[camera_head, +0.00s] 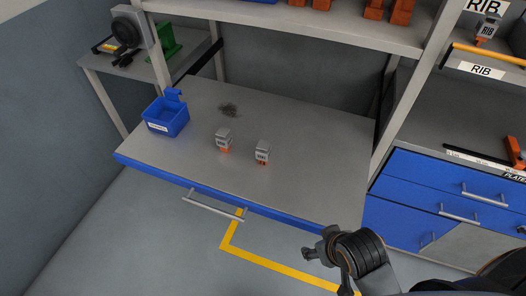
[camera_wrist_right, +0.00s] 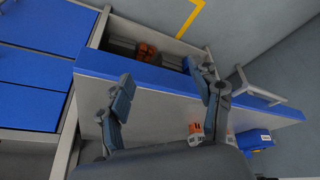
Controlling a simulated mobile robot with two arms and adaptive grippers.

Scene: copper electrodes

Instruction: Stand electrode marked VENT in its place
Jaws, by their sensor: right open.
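Two grey-topped electrodes with orange-copper lower parts stand apart on the workbench: a left electrode (camera_head: 223,139) and a right electrode (camera_head: 262,152). Both carry dark lettering too small to read surely, so I cannot tell which is VENT. Another electrode (camera_head: 487,28) stands on the right-hand shelf beside signs reading RIB. My right gripper (camera_head: 325,262) is open and empty, in front of the bench's right end, apart from the electrodes. In the right wrist view its spread fingers (camera_wrist_right: 160,90) show, with an electrode (camera_wrist_right: 195,130) partly hidden beyond them. My left gripper is out of view.
The workbench (camera_head: 310,185) has a blue bin (camera_head: 166,120) at left and a dark patch (camera_head: 229,110) at the back. More orange-copper pieces (camera_head: 374,10) stand on the upper shelf. Blue drawers (camera_head: 420,180) stand at right. Bench space right of the electrodes is clear.

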